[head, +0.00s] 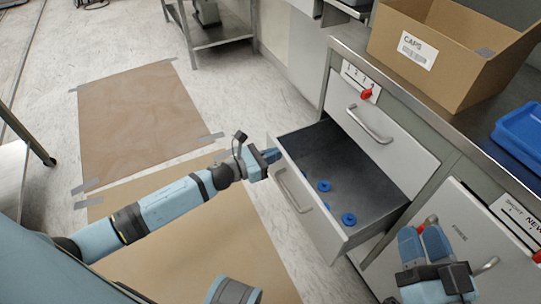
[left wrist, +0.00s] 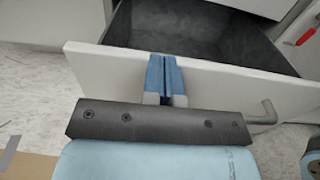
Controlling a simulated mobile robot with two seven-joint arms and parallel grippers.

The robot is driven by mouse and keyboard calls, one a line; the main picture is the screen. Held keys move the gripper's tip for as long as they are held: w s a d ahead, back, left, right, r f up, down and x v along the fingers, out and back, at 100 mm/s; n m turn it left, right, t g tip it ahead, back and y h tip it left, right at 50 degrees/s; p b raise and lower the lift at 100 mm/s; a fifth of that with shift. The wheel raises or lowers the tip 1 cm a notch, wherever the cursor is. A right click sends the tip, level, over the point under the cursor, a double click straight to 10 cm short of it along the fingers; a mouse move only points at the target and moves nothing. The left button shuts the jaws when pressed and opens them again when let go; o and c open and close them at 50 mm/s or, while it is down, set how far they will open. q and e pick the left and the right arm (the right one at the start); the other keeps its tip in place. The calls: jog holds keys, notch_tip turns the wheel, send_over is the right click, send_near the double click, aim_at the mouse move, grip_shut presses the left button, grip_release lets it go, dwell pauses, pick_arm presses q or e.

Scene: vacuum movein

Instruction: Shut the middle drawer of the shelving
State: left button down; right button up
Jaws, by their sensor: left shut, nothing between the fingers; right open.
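The middle drawer (head: 305,208) of the shelving is pulled out, with its white front facing the lower left and a bar handle (head: 292,190) on it. Its grey inside holds several blue round pieces (head: 348,218). My left gripper (head: 272,155) is shut and empty at the upper left end of the drawer front, by its top edge. In the left wrist view its closed blue fingers (left wrist: 165,75) overlap the white drawer front (left wrist: 215,85), left of the handle (left wrist: 265,115); I cannot tell whether they touch it. My right gripper (head: 424,240) is open at the lower right, before the cabinet.
The counter (head: 460,120) bears a cardboard box (head: 455,50) and a blue tray (head: 522,135).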

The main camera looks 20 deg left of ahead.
pick_arm(q)
jog(key=b+x, duration=0.3)
jog(key=x, duration=1.4)
pick_arm(e)
jog(key=f+g, duration=0.1)
jog(key=f, duration=0.1)
jog(key=f+g, duration=0.1)
jog(key=f, duration=0.2)
jog(key=shift+a+f+n, duration=0.1)
jog(key=shift+a+n, duration=0.1)
jog(key=shift+n, duration=0.1)
